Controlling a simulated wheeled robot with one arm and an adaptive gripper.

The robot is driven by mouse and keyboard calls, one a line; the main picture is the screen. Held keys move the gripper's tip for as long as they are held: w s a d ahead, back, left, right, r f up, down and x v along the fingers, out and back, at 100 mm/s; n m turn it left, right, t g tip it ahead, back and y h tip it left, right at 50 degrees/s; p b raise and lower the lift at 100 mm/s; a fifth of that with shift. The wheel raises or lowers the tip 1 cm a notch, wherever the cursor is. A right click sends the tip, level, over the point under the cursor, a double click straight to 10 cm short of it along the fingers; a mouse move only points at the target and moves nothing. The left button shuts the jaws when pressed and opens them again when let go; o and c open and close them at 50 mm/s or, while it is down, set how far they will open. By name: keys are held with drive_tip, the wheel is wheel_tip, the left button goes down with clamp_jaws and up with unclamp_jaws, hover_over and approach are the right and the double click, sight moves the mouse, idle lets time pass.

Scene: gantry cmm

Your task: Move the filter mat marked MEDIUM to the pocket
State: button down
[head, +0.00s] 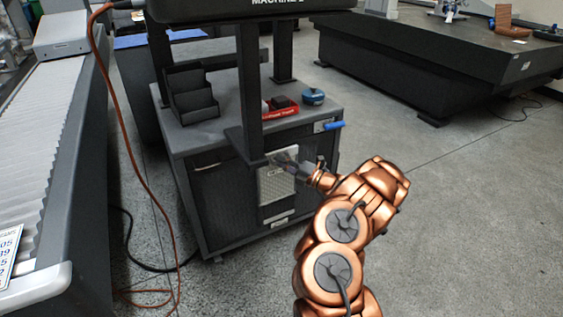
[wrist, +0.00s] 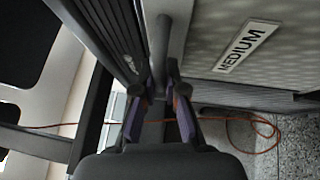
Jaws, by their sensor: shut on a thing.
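The filter mat (head: 277,187) is a pale speckled panel standing upright against the dark front of the cabinet in the head view. In the wrist view the mat (wrist: 296,62) fills the upper right, with a white label (wrist: 246,47) reading MEDIUM. My gripper (head: 296,165) is at the mat's upper right in the head view. In the wrist view its two fingers (wrist: 160,96) are close together beside the mat's grey edge, shut on the mat; the exact contact is hard to see. I cannot make out which opening is the pocket.
The cabinet (head: 225,205) carries a black stepped organizer (head: 191,96), a red tray (head: 281,108) and a blue round item (head: 313,96). A dark upright post (head: 249,90) stands close to my gripper. An orange cable (head: 131,165) hangs at left. The floor at right (head: 470,200) is clear.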

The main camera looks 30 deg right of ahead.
sight(271, 167)
drive_tip(key=shift+f, duration=0.2)
idle(0.5)
drive_tip(key=shift+f, duration=0.5)
idle(0.4)
drive_tip(key=shift+f, duration=0.55)
drive_tip(key=shift+f, duration=0.1)
drive_tip(key=shift+f+b, duration=0.65)
drive_tip(key=shift+f, duration=0.25)
idle(0.4)
